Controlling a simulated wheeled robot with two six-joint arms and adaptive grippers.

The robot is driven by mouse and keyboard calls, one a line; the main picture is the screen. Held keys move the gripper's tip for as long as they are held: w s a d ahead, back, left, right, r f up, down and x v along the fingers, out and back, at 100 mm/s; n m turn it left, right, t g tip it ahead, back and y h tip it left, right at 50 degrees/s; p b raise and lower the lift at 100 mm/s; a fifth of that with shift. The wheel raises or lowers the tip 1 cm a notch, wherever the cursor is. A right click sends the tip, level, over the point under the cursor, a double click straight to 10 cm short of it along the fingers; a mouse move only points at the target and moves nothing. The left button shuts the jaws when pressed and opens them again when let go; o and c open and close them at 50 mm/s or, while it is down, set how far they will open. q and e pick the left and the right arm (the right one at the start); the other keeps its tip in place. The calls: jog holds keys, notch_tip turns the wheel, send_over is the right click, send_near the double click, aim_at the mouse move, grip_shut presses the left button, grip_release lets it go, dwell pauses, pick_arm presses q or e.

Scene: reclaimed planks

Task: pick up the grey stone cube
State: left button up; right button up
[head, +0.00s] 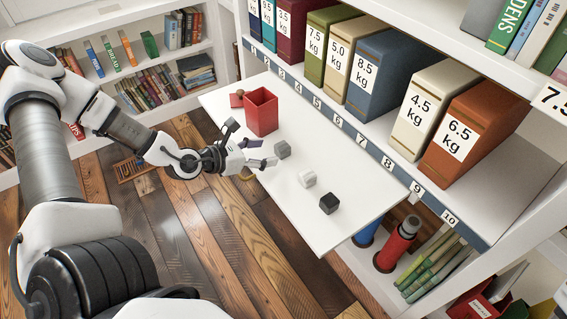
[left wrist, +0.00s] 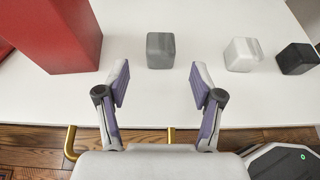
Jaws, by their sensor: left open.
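The grey stone cube (head: 282,150) rests on the white pull-out board (head: 340,215), between the red box and the white cube. My left gripper (head: 268,152) is open and empty, close to the grey cube on its left side in the head view. In the left wrist view the grey cube (left wrist: 160,50) stands ahead of the open fingers (left wrist: 160,85), roughly centred between them and a little beyond the tips. Nothing is between the fingers. My right gripper is not in view.
A red open box (head: 261,112) stands beyond the grey cube. A white cube (head: 307,179) and a black cube (head: 329,203) sit nearer on the board. A shelf of weight-labelled binders (head: 378,72) runs along the right. Brass handles (left wrist: 70,143) show at the board's edge.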

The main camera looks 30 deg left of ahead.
aim_at(286, 147)
pick_arm(q)
jog(key=shift+w+d+f+b, duration=0.1)
jog(key=shift+w+f+b, duration=0.5)
jog(key=shift+w+b, duration=0.3)
jog(key=b+x, duration=0.2)
jog(key=x, duration=0.1)
jog(key=b+x, duration=0.1)
jog(key=shift+w+d+r+b, duration=0.1)
jog(key=shift+w+d+b, duration=0.3)
jog(key=shift+d, duration=0.1)
jog(key=shift+w+d, duration=0.15)
jog(key=shift+w, duration=0.1)
jog(key=shift+r, duration=0.1)
jog(key=shift+c, duration=0.6)
grip_shut()
